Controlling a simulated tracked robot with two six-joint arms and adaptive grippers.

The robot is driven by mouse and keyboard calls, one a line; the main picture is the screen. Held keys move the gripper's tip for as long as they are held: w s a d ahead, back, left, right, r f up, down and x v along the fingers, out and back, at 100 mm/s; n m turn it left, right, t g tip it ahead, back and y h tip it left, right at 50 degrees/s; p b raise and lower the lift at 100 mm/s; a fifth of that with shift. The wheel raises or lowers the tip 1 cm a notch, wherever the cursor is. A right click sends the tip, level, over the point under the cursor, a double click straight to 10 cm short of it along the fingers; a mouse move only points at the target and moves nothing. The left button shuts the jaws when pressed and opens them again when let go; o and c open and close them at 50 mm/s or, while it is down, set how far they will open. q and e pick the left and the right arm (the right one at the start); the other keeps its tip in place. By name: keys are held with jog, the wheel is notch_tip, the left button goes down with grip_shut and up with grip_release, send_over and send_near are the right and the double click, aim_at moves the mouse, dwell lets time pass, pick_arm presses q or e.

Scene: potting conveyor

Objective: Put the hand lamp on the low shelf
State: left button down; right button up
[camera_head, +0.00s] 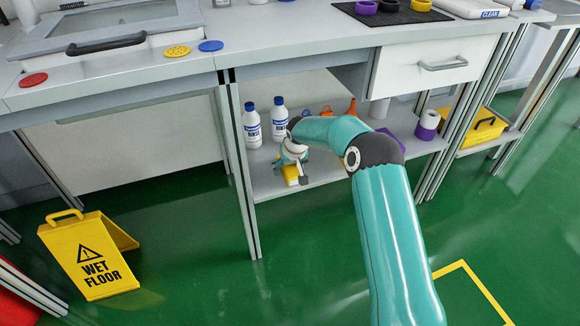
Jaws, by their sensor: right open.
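My right arm reaches under the bench, and its gripper (291,173) is open at the front of the low shelf (325,171). A small yellow object (290,176), which looks like the hand lamp, is at the fingers, low over or on the shelf board. The gripper hides much of it, and I cannot tell whether it rests on the board or touches the fingers. My left gripper is not in view.
Two white bottles with blue caps (252,127) stand left of the gripper. Orange items (351,107), a white cylinder (379,108) and a purple-banded roll (428,125) stand farther right. A wet floor sign (88,262) stands on the green floor.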

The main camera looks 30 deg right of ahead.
jog(key=shift+s+r, duration=0.1)
jog(key=shift+r, duration=0.45)
jog(key=p+v, duration=0.3)
jog(key=v, duration=0.8)
jog(key=s+a+f+n+g+y, duration=0.1)
jog(key=s+a+f+y, duration=0.1)
jog(key=s+a+f, duration=0.45)
jog(key=s+a+f+y, duration=0.2)
jog(key=s+a+f, duration=0.2)
jog(key=a+f, duration=0.6)
jog(key=s+a+f+g, duration=0.1)
jog(key=s+a+f, duration=0.1)
jog(key=s, duration=0.5)
jog(key=s+a+f, duration=0.2)
jog(key=s+a, duration=0.2)
jog(key=s, duration=0.3)
jog(key=s+a+f+g+y, duration=0.1)
jog(key=s+a+f, duration=0.1)
jog(key=s+a, duration=0.2)
jog(key=s, duration=0.3)
jog(key=shift+f+g, duration=0.25)
jog(key=shift+g, duration=0.05)
jog(key=shift+s+a+r+p, duration=0.1)
jog(key=shift+a+p, duration=0.05)
jog(key=shift+p, duration=0.15)
